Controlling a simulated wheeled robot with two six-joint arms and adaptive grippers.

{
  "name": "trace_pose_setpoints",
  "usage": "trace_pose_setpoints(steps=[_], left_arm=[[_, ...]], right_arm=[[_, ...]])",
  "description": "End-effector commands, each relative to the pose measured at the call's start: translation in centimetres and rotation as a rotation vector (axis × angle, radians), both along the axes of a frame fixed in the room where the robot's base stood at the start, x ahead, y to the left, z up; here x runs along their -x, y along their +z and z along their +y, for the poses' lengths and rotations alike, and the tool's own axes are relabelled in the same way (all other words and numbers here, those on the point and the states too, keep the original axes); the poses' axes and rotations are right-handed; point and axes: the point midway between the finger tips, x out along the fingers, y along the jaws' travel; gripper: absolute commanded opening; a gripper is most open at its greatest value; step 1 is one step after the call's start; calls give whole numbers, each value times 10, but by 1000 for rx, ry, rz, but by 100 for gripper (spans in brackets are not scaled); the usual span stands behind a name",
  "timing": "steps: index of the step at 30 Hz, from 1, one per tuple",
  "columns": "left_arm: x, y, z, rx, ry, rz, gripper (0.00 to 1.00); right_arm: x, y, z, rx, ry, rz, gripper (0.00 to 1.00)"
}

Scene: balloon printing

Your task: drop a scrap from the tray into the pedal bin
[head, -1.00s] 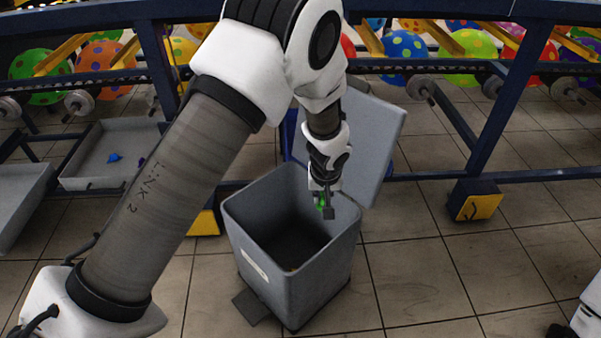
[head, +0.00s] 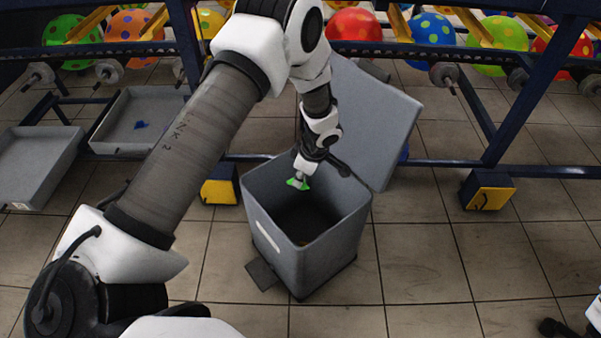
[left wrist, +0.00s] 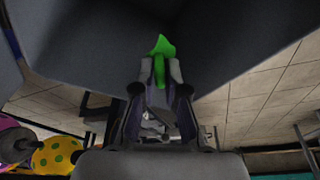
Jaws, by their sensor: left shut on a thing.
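The pedal bin (head: 275,230) is grey and stands on the tiled floor with its lid (head: 372,120) swung open behind it. My left gripper (head: 299,180) is over the bin's open mouth, near its back rim. It is shut on a green scrap (head: 297,184), which also shows between the fingertips in the left wrist view (left wrist: 162,52). A grey tray (head: 118,146) at the left holds a small blue scrap (head: 141,125). The bin's inside is dark; a small yellowish spot shows at its bottom.
A second grey tray (head: 35,165) stands at the far left. Behind the bin runs a dark blue frame with rollers and several dotted balloons (head: 354,25). A yellow block foot (head: 487,190) stands right of the bin. The floor in front is clear.

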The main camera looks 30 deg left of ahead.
Motion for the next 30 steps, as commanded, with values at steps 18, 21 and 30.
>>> trace_pose_setpoints(steps=[18,21,30], left_arm=[[0,-5,0,0,-1,-1,41],[0,-4,-1,0,-1,-1,41],[-4,50,-15,-2,-3,-4,41]], right_arm=[[0,-3,0,0,0,0,41],[0,-2,0,0,0,0,41],[0,-2,0,0,0,0,41]])
